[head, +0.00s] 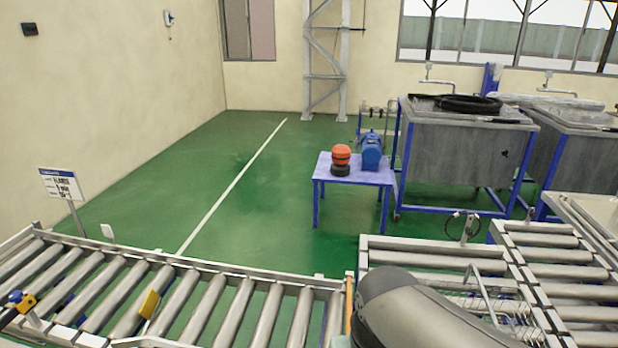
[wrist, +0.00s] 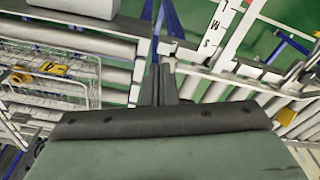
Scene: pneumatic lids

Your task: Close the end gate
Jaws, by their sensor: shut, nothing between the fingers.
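My gripper (wrist: 165,82) shows in the wrist view with its two dark fingers together and nothing between them. It points at the gap between roller sections, beside a blue post (wrist: 168,20). In the head view only my dark grey arm shows at the bottom, and my gripper is hidden. An orange upright strip (head: 349,300) stands at the right end of the left roller conveyor (head: 200,262), next to the gap before the right conveyor. I cannot tell surely whether it is the end gate, or how the gate stands.
A wire basket (head: 485,297) is on the right conveyor; it also shows in the wrist view (wrist: 45,80). A blue table (head: 330,170) carries an orange-and-black item and a blue motor. Grey tanks (head: 455,150) stand behind on the right. Green floor at the left is clear.

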